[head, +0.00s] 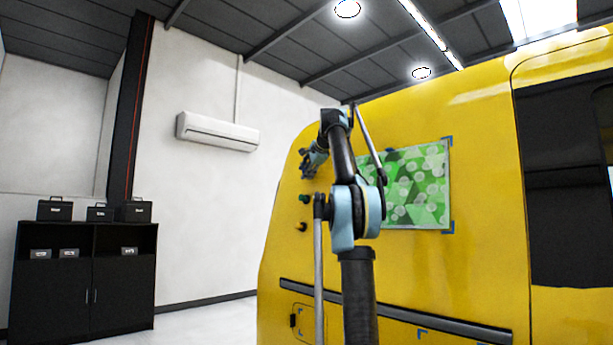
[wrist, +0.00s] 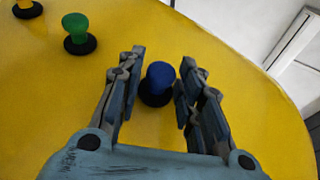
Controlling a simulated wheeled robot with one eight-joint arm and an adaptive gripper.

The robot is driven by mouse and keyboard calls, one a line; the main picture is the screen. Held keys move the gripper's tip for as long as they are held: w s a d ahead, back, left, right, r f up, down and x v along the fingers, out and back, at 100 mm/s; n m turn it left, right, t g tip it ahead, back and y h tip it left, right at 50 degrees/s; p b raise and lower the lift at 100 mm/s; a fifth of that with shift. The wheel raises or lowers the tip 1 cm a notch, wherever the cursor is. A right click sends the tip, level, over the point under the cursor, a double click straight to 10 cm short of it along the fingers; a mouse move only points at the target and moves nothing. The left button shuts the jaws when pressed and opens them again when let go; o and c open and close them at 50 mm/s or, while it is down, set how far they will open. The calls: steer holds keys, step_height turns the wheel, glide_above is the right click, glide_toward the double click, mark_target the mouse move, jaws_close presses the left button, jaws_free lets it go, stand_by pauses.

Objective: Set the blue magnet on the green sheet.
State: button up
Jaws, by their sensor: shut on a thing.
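The blue magnet (wrist: 158,80) has a round knob on a dark base and sits between the two fingers of my gripper (wrist: 160,75) in the wrist view. My gripper is shut on it, close against the yellow van side. In the head view my gripper (head: 308,164) is at the van's left part, left of the green sheet, and the blue magnet cannot be made out there. The green sheet (head: 432,205) has a pattern of pale circles and lies flat on the van side; my arm covers its left part.
A green magnet (wrist: 76,28) and a yellow one (wrist: 24,9) are on the van side (wrist: 60,90), up and left of my gripper in the wrist view. Blue corner marks (head: 448,228) surround the sheet. A black cabinet (head: 125,290) stands far left.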

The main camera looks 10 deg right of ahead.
steer(key=shift+s+a+r, duration=0.15)
steer(key=shift+s+a, duration=0.35)
steer(key=shift+a, duration=0.1)
stand_by(0.7)
steer(key=s+a+r, duration=0.1)
steer(key=s+a, duration=0.3)
steer(key=a, duration=0.1)
steer(key=shift+a, duration=0.2)
stand_by(1.1)
stand_by(0.3)
